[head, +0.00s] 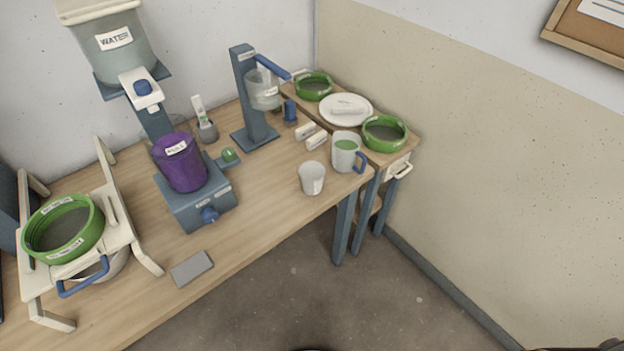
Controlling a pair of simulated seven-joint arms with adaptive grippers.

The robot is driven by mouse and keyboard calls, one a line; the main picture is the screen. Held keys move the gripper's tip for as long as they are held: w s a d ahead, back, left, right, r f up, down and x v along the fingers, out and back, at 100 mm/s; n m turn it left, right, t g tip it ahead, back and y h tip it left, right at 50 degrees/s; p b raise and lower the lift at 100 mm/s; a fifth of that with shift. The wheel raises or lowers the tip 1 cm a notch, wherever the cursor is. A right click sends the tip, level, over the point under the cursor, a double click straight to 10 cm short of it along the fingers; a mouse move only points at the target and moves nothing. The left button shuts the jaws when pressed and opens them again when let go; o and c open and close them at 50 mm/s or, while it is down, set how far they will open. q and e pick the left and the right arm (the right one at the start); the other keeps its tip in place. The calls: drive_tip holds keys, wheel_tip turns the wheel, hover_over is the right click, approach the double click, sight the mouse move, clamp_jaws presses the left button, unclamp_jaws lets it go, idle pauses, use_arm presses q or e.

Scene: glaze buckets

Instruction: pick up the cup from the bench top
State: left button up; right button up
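A small white cup (312,179) with a dark mark on its side stands upright on the wooden bench top (265,212), near its front right edge. A larger pale mug (340,162) with a blue handle and something green inside stands just behind it to the right, a small gap apart. Neither of my grippers shows in the head view, and nothing is holding the cup.
A blue-grey machine with a purple container (184,174) stands left of the cup. Behind are a stand with a clear jug (263,98) and small white blocks (316,141). A sieve on a white frame (128,236) stands left. Bench around the cup's left is clear.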

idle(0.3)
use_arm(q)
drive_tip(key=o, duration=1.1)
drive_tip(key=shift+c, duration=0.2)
